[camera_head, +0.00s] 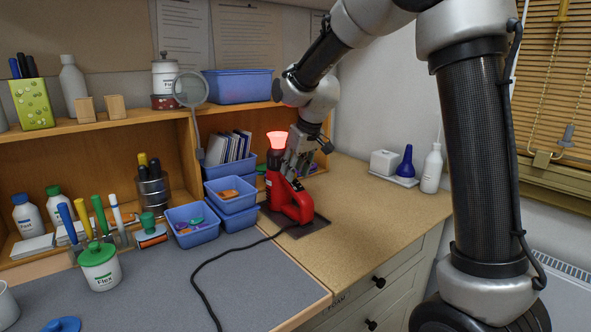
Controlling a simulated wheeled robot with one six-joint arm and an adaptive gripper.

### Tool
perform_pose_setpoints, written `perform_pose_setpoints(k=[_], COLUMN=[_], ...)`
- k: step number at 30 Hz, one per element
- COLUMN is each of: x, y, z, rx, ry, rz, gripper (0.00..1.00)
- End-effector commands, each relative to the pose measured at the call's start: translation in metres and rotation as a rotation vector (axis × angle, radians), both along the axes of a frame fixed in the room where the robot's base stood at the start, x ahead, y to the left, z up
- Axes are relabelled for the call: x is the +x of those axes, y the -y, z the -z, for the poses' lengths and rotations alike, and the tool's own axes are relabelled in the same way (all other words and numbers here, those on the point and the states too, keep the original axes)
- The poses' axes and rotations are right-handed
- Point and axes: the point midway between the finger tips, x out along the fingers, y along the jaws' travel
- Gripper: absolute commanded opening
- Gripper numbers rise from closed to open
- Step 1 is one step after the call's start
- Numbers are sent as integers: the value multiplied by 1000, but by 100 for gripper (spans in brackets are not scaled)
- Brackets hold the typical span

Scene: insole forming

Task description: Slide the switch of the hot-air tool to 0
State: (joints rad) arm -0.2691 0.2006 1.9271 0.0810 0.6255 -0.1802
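The hot-air tool (283,192) is red and stands upright on a dark flat base on the bench, with its nozzle (277,141) pointing up and glowing orange-red. A black cable runs from it toward the front left. My gripper (290,172) is just behind and to the right of the tool's upper body, pointing down, very close to it. I cannot tell whether it touches the tool. The fingers overlap the tool and are small, so their opening is unclear. The switch cannot be made out.
Blue bins (231,194) stand left of the tool. A wooden shelf (135,122) is behind them. A white box (384,162), a blue bottle (405,163) and a white bottle (432,169) stand at the right. The tan benchtop (365,213) right of the tool is clear.

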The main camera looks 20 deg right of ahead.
Motion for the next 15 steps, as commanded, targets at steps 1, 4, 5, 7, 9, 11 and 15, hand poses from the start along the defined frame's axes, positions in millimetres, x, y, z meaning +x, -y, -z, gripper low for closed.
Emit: perform_pose_setpoints(k=[1,4,5,7,9,11,15], x=[-1,-6,-8,-14,-20,-25,-34], y=[1,3,4,6,8,11,15], z=[-5,-19,-25,-40,-55,-67,-91], rx=[1,1,1,1,1,1,1], ry=[2,5,5,6,5,5,4], rz=[0,0,0,0,-1,-1,0], gripper=[37,37,37,37,37,37,37])
